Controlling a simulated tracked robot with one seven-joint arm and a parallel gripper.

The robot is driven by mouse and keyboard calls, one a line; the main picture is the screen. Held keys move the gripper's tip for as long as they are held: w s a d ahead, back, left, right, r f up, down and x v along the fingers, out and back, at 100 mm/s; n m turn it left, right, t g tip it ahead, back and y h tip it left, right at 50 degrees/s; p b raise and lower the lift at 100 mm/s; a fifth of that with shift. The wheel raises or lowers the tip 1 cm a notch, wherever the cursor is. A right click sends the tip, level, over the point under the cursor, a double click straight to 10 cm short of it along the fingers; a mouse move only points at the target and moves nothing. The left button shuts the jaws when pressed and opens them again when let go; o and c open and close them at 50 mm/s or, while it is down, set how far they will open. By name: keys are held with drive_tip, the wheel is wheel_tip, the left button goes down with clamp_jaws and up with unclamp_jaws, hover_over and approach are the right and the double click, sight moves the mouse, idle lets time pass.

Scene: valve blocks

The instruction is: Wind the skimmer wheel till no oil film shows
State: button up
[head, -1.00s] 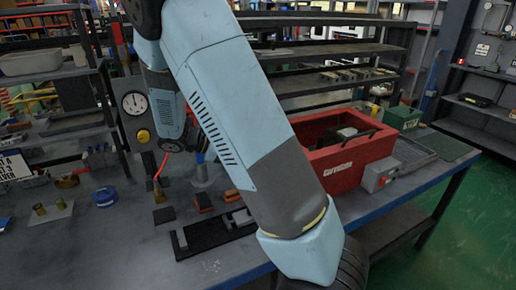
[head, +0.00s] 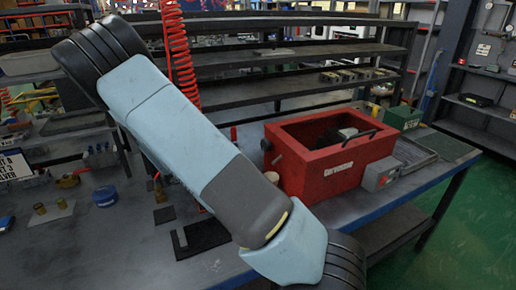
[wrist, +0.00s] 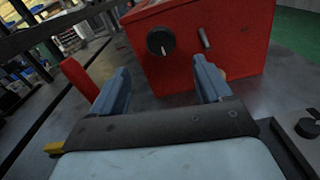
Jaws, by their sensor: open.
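The red tank (head: 335,180) stands on the bench, open at the top, with a dark inside; I cannot make out any oil film there. In the wrist view, a round black knob (wrist: 160,41) with a pale mark and a short grey peg (wrist: 203,38) stick out of the red tank's side (wrist: 235,60). I cannot tell for sure which part is the skimmer wheel. My gripper (wrist: 160,66) is open and empty, its two fingers pointing at that side, apart from the knob. In the head view my arm hides the gripper.
A small grey box with a red button (head: 381,174) sits at the tank's right front. A green box (head: 403,117) stands behind it. A blue round piece (head: 105,196) and brass fittings (head: 40,209) lie on the left bench. A red coiled hose (head: 180,55) hangs behind my arm.

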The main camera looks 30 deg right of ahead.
sight(263, 146)
drive_tip(key=d, duration=0.9)
drive_tip(key=shift+d, duration=0.4)
drive_tip(key=c, duration=1)
drive_tip(key=shift+a, duration=0.3)
drive_tip(key=shift+d, duration=0.2)
